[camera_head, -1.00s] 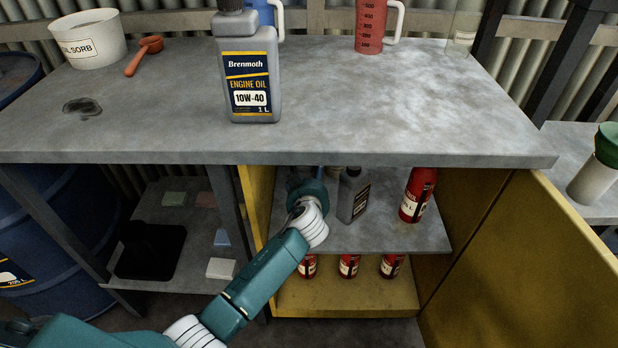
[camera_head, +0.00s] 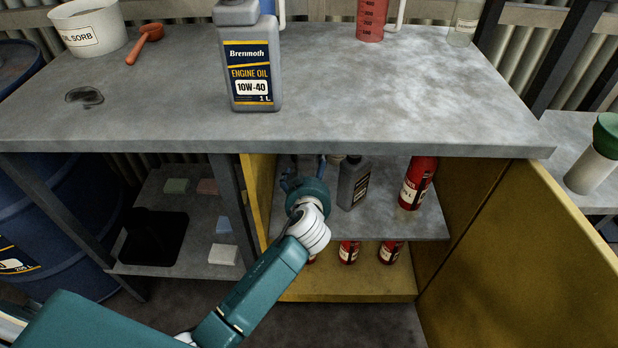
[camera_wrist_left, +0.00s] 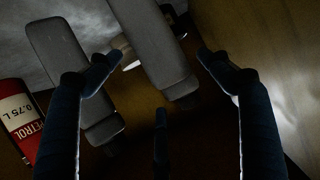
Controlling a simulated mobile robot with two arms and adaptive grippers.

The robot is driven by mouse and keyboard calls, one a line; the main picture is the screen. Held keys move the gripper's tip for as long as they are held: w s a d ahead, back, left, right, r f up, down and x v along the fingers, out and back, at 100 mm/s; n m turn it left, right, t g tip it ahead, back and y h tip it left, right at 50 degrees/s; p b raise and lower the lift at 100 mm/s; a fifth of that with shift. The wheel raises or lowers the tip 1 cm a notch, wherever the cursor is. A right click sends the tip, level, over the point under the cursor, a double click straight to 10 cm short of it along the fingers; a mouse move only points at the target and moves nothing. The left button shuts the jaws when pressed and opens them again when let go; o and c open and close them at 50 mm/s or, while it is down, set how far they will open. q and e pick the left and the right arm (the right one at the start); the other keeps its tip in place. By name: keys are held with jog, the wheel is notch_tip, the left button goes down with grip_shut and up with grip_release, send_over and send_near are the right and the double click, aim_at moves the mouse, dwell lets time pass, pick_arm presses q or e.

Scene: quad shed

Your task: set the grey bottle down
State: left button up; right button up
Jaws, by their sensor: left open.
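A grey bottle (camera_head: 354,183) with a dark label stands upright on the upper shelf (camera_head: 390,225) inside the yellow cabinet. A second grey bottle (camera_head: 248,68), labelled engine oil 10W-40, stands upright on the bench top. My left gripper (camera_head: 304,172) is inside the cabinet opening, left of the shelf bottle. In the left wrist view its fingers (camera_wrist_left: 158,58) are spread apart. That view shows one grey bottle (camera_wrist_left: 155,40) between and beyond the fingertips and another grey bottle (camera_wrist_left: 72,75) behind the left finger. I cannot tell whether any finger touches a bottle. My right gripper is not in view.
A red petrol bottle (camera_head: 418,183) stands right of the shelf bottle. Several red bottles (camera_head: 349,252) stand on the cabinet floor. The yellow door (camera_head: 560,250) is open at right. The bench top (camera_head: 400,95) has free room right of the engine oil.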

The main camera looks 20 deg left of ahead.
pick_arm(q)
jog(key=shift+v, duration=2.75)
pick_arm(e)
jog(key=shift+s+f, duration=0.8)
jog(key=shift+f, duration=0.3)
pick_arm(q)
jog(key=shift+p, duration=0.3)
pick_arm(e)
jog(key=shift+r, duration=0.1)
